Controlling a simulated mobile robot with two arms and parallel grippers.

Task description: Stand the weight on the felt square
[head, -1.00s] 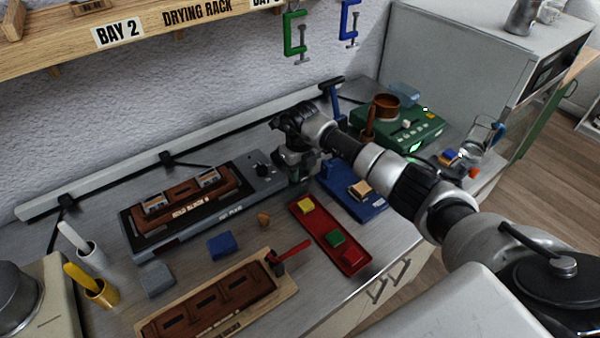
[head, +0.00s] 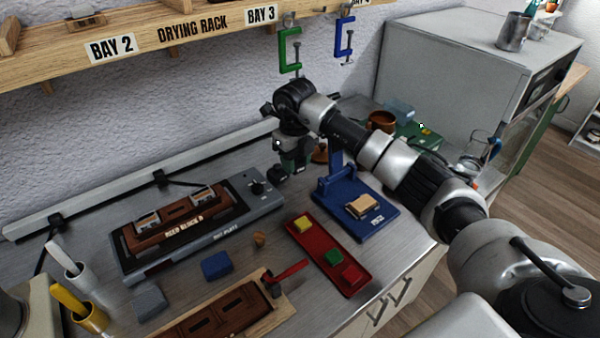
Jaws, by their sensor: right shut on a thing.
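My right gripper (head: 293,172) points down above the bench, behind the gap between the hot plate and the blue stand. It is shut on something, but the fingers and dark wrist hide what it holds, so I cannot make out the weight. No piece is clearly marked as the felt square. A flat blue block (head: 217,265) and a grey block (head: 150,299) lie on the bench in front of the hot plate. A tan layered piece (head: 362,207) lies on the blue stand (head: 378,222). My left gripper is out of view.
The hot plate (head: 215,238) carries a brown block. A red tray (head: 318,250) holds yellow, green and red pieces. Clamps (head: 289,50) hang from the drying rack (head: 200,27). Cups with handles (head: 88,318) stand front left.

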